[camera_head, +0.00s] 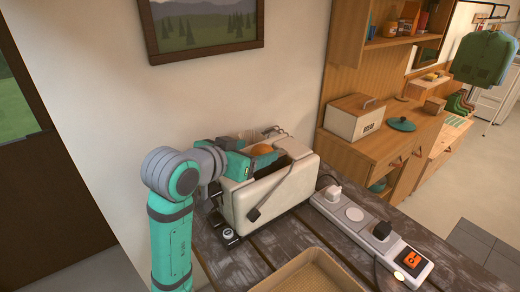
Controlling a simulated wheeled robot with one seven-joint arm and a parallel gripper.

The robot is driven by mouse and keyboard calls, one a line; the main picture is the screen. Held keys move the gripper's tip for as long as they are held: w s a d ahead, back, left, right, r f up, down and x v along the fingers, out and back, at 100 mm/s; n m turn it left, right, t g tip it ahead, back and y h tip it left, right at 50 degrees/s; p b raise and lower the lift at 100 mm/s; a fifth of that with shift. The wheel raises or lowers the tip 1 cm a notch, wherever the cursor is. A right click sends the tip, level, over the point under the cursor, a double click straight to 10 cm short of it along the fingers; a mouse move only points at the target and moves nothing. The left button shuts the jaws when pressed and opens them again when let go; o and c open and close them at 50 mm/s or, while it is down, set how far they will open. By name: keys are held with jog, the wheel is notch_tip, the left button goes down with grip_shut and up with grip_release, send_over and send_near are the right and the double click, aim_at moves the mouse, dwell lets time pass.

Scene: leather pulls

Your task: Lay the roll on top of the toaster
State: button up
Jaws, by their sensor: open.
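The cream toaster (273,200) stands on the dark wooden table against the wall. A golden-brown roll (262,150) shows at the top of the toaster, near its far side. My gripper (250,157) comes in from the left over the toaster top, close beside the roll. It is open, though its fingers are partly hidden. I cannot tell whether a finger still touches the roll. The roll's underside is hidden, so its exact contact with the toaster top cannot be seen.
A white power strip (370,238) with plugs lies right of the toaster. A tan tray (316,272) is at the front of the table (243,262). A wooden cabinet with a bread box (355,117) stands at the back right. A framed picture (203,25) hangs above.

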jog(key=v, duration=0.7)
jog(key=shift+s+r, duration=0.1)
jog(key=shift+s, duration=0.15)
jog(key=shift+w, duration=0.1)
